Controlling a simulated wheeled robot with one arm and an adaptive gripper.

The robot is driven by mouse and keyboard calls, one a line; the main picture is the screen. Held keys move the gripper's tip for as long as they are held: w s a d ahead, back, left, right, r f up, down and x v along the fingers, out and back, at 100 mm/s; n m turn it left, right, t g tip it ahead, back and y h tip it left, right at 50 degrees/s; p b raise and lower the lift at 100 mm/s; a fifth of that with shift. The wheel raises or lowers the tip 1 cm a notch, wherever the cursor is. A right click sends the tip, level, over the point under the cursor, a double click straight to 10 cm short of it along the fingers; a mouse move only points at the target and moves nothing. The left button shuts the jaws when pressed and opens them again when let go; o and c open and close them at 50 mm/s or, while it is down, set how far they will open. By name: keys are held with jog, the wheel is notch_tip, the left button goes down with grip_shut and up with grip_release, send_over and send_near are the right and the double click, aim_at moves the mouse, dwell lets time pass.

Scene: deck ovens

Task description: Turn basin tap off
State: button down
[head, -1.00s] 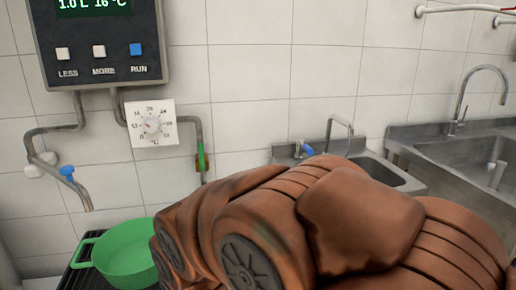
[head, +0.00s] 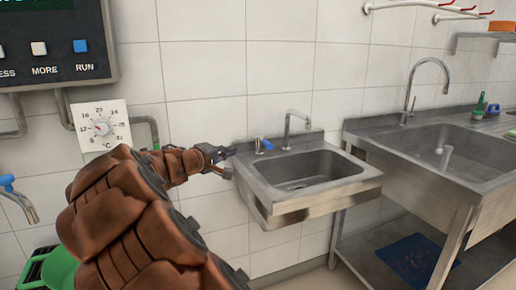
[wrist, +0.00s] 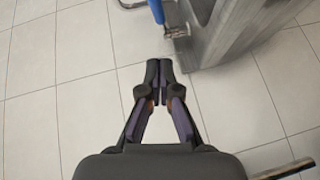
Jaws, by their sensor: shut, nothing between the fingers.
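The small steel basin (head: 285,196) hangs on the tiled wall in the middle of the head view. Its tap has a thin bent spout (head: 297,114) and a blue-tipped lever (head: 266,144) at the back left rim. I cannot make out a water stream. My gripper (head: 226,160) is at the basin's left edge, left of the lever and apart from it. In the wrist view my gripper (wrist: 166,68) is shut and empty above the floor. A blue part (wrist: 157,10) shows ahead of the fingertips, beside grey steel (wrist: 225,30); I cannot tell for sure what it is.
A large steel sink (head: 430,145) stands right of the basin, with a blue mat (head: 420,258) on its lower shelf. A control panel (head: 55,45), a dial (head: 102,127) and a green pot (head: 62,270) are at the left. The floor below the basin is clear.

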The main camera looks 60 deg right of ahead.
jog(key=d, duration=0.1)
send_near(264, 144)
jog(key=w+d, duration=0.2)
jog(key=d, duration=0.1)
jog(key=shift+w+d+f, duration=0.2)
jog(key=shift+w+d, duration=0.15)
jog(key=shift+s+d+f, duration=0.25)
jog(key=shift+s+d, duration=1.05)
jog(key=shift+s, duration=0.05)
jog(key=shift+f+t+b, duration=0.15)
jog(key=shift+t+b, duration=0.15)
jog(key=shift+b, duration=0.35)
